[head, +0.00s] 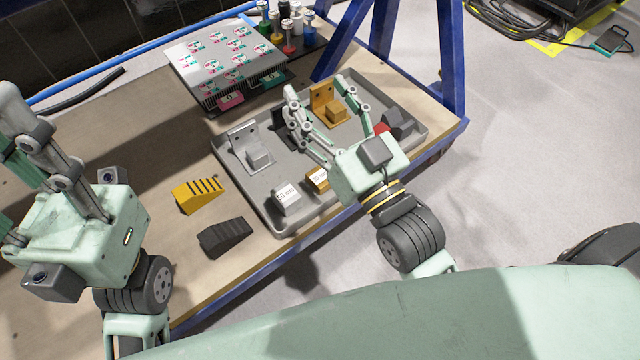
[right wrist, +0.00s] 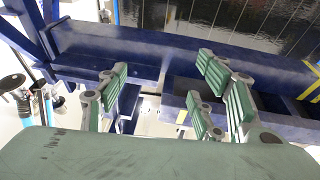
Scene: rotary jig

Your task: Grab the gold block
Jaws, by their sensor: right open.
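A gold block (head: 318,179) with a white label sits at the near edge of the grey tray (head: 233,171), beside a grey block (head: 286,197) labelled 50 mm. My right gripper's palm partly covers its right side. My right gripper (head: 317,88) is open above the tray, its fingers reaching past the gold block, on either side of an orange bracket (head: 322,99). In the right wrist view its fingers (right wrist: 165,95) are spread with nothing between them. My left gripper (head: 12,125) is at the left edge, away from the tray, with its fingertips partly cut off.
A yellow wedge (head: 198,193) and a black wedge (head: 225,236) lie on the table left of the tray. A grey bracket (head: 246,145) stands in the tray. A finned plate (head: 225,60) and blue frame posts (head: 453,60) stand behind. The table's left part is mostly clear.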

